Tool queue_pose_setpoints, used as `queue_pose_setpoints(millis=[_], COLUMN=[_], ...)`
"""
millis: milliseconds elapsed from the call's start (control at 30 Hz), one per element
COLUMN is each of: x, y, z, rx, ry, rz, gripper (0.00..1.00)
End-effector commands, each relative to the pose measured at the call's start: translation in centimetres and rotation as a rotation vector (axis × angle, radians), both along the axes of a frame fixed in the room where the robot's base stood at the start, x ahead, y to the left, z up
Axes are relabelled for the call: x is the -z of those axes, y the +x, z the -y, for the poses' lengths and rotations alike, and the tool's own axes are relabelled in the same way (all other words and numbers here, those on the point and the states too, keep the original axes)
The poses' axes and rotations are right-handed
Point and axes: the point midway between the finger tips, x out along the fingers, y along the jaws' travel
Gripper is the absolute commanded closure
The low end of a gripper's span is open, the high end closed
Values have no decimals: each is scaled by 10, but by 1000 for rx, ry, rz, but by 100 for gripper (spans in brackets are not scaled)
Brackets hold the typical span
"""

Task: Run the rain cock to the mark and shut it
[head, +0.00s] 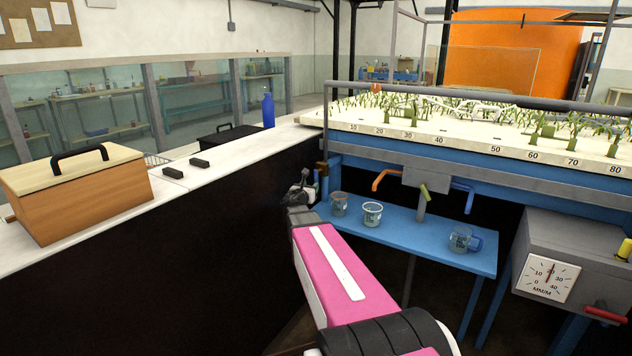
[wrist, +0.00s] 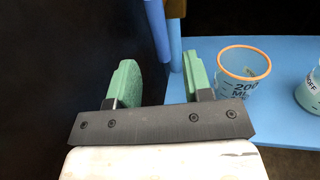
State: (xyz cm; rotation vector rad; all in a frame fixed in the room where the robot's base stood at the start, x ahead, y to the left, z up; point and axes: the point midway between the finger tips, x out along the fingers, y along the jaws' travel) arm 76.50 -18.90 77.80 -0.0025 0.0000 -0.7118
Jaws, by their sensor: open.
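My gripper (head: 303,192) is open and empty, left of the blue bench's near end. In the wrist view its two green fingers (wrist: 160,80) stand apart with nothing between them. I cannot tell which is the rain cock. The box's dial (head: 549,277), marked MM/M, has its needle near 20. An orange-rimmed cup (wrist: 243,72) marked 200 ML stands on the bench, right of the fingers.
The blue bench (head: 420,240) also holds a white-rimmed cup (head: 372,213) and a glass jug (head: 462,240). A pale counter (head: 215,165) with a dark side runs along the left, carrying a wooden box (head: 80,190) and a blue bottle (head: 268,110).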

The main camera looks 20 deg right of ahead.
Motion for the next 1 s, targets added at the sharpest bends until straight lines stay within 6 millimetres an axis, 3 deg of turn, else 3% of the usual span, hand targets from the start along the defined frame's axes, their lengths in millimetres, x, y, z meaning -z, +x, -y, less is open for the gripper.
queue_pose_setpoints(millis=[333,767,900,1000], x=[0,0,0,0], y=[49,57,57,57], z=[40,49,49,49], rx=[0,0,0,0], ry=[2,2,2,2], rz=[1,1,1,1], gripper=[54,54,100,100])
